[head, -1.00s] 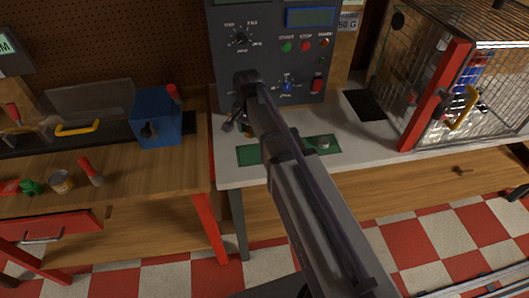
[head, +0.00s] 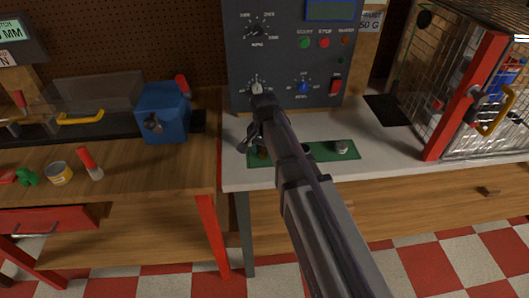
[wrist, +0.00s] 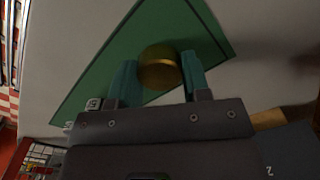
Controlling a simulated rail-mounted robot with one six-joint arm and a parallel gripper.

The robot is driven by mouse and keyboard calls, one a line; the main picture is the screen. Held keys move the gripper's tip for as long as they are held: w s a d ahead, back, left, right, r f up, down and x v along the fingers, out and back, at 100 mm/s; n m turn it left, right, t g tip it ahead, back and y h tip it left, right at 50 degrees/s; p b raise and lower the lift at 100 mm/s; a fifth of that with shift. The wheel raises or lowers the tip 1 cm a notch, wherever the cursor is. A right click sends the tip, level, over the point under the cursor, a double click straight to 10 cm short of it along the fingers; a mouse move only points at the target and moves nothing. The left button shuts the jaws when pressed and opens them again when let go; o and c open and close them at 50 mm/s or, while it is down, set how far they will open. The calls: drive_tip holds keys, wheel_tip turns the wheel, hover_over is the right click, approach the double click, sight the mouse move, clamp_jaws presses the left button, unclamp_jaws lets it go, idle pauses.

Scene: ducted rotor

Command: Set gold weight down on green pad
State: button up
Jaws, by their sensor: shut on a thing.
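The gold weight (wrist: 158,70) sits between the two teal fingers of my gripper (wrist: 158,75) in the wrist view. The gripper is shut on it. The green pad (wrist: 100,72) lies beneath on the light benchtop, and the weight shows over it; I cannot tell whether the two touch. In the head view the green pad (head: 322,152) shows on both sides of my arm. My gripper (head: 258,148) is over the pad's left end there, mostly hidden by my wrist, with a small gold-brown patch of the weight (head: 263,153) below it.
A silver weight (head: 341,147) stands on the pad's right part. The grey control panel (head: 290,60) rises just behind. A wire-mesh cage (head: 490,100) with a red post stands right. The blue box (head: 163,112) is on the wooden bench at left.

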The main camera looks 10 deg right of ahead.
sight(264, 150)
drive_tip(key=shift+f, duration=0.25)
drive_tip(key=o, duration=1)
drive_tip(key=shift+r, duration=0.1)
drive_tip(key=shift+c, duration=0.2)
wheel_tip(264, 150, up, 13)
drive_tip(key=p, duration=1.3)
drive_tip(key=s+n, duration=0.8)
drive_tip(key=s, duration=0.8)
drive_tip(key=shift+f+b, duration=0.3)
drive_tip(key=shift+b, duration=0.1)
